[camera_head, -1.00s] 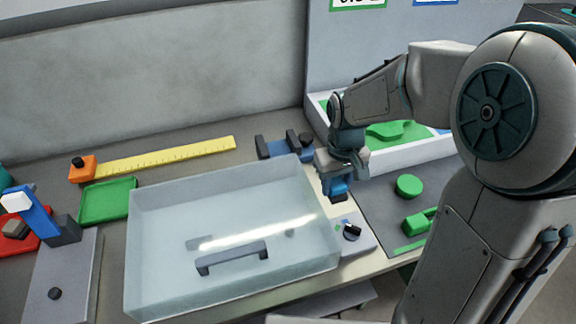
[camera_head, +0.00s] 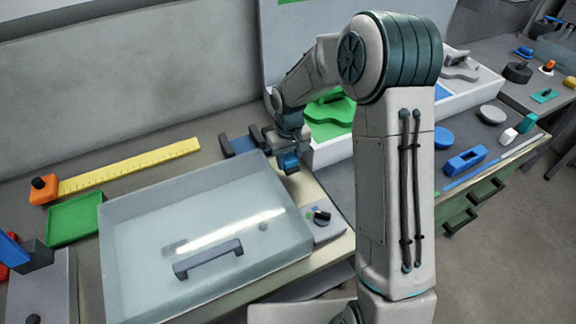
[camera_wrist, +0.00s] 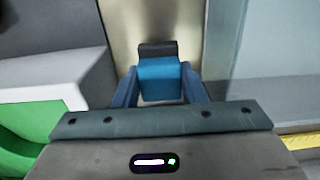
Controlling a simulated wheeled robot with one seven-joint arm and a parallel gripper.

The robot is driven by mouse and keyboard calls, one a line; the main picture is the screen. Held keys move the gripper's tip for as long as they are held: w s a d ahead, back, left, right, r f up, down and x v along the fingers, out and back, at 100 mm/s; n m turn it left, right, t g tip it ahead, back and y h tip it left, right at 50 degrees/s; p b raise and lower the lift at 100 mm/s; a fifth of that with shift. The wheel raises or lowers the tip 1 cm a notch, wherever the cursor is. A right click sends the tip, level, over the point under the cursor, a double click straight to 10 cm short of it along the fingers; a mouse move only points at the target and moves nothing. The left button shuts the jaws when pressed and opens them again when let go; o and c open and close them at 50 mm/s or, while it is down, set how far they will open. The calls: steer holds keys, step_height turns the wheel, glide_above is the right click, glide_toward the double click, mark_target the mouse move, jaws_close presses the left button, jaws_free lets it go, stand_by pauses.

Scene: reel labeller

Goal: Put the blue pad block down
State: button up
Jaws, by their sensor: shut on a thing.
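The blue pad block (camera_wrist: 159,80) is between the two blue fingers of my gripper (camera_wrist: 160,88) in the wrist view, with a dark pad (camera_wrist: 158,49) at its far end. My gripper is shut on it. In the head view the block (camera_head: 288,162) hangs from my gripper (camera_head: 289,155), over the pale strip beside the clear-lidded box (camera_head: 130,255). I cannot tell whether its underside touches the surface.
The box with a dark handle (camera_head: 208,260) stands left and in front of my gripper. A dark blue fixture (camera_head: 240,146) is close behind. A panel with a black knob (camera_head: 321,217) lies in front. A white-walled tray with green parts (camera_head: 332,112) is at right.

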mark_target(289, 168)
steer(key=shift+f+p, duration=0.5)
steer(key=shift+f, duration=1.6)
steer(key=shift+f, duration=0.2)
steer(key=o, duration=1)
steer(key=shift+r, duration=0.1)
